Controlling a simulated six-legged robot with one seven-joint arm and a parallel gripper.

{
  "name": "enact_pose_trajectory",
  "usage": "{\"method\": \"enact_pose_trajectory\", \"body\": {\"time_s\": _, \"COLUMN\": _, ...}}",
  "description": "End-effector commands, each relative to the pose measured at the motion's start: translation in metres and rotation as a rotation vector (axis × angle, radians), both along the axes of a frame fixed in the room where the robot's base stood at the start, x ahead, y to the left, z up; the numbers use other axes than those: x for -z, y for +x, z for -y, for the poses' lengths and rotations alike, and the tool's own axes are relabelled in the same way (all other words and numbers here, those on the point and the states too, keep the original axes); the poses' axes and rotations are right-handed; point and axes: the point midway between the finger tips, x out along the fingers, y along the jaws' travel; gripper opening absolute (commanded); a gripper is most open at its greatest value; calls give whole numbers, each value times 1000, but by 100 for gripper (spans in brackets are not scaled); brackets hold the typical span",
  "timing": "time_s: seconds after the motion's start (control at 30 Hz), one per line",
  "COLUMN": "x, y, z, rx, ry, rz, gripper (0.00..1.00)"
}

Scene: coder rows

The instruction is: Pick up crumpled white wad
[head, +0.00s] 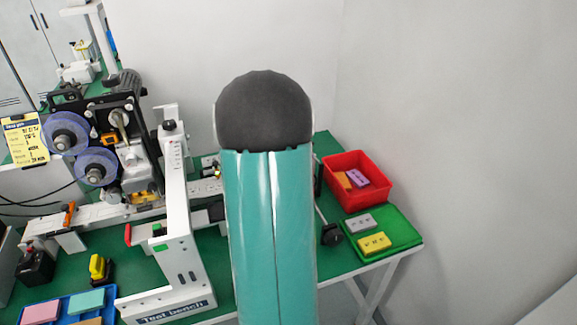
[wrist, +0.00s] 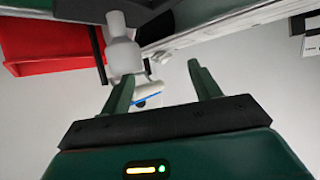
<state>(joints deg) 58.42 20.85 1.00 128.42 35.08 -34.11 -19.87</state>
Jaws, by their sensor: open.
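I cannot make out a crumpled white wad for certain in either view. In the wrist view, my gripper (wrist: 160,70) is open, its two green fingers apart with nothing held between them. Behind the left finger is a pale, rounded, stem-like shape with a whitish part and a blue line below it; I cannot tell what these are. In the head view my teal arm with its dark joint fills the middle and hides part of the bench; the gripper does not show there.
A green-topped bench (head: 100,262) carries a reel machine (head: 118,140) and a white frame (head: 180,255). A red bin (head: 342,196) holds orange and purple blocks. A green tray (head: 398,238) holds grey and yellow blocks. A blue tray (head: 62,298) is at front left. A wall stands right.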

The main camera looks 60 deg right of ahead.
Motion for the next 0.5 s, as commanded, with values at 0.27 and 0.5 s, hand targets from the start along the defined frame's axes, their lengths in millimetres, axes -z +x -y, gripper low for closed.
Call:
{"method": "enact_pose_trajectory", "body": {"time_s": 0.27, "x": 15, "y": 8, "z": 38, "rx": 1, "ry": 2, "rz": -1, "gripper": 62}}
{"method": "enact_pose_trajectory", "body": {"time_s": 0.5, "x": 19, "y": 11, "z": 47, "rx": -1, "ry": 0, "rz": 0, "gripper": 62}}
